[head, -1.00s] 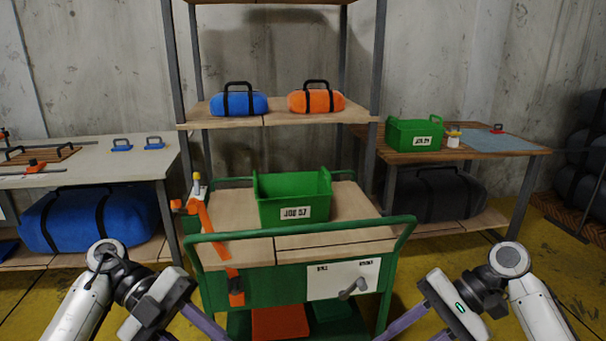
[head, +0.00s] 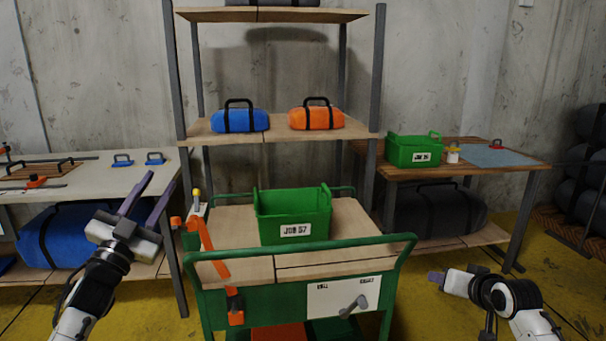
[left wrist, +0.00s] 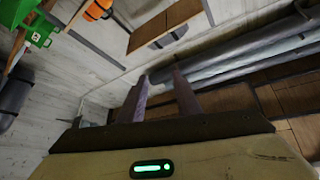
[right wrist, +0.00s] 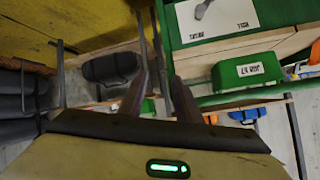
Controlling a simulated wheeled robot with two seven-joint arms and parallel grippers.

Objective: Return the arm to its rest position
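My left gripper (head: 156,186) is raised in front of the left bench, its fingers pointing up and apart with nothing between them. The left wrist view shows its two fingers (left wrist: 160,78) with a clear gap. My right gripper (head: 437,278) is low at the right of the trolley, turned to the left in the head view. Its two fingers (right wrist: 157,72) are apart and empty in the right wrist view.
A green trolley (head: 270,290) holding a green bin (head: 292,215) stands between my arms. Behind it a shelf (head: 268,134) holds a blue bag (head: 239,120) and an orange bag (head: 316,118). Benches stand left (head: 90,180) and right (head: 465,170). Yellow floor (head: 560,270) is open at right.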

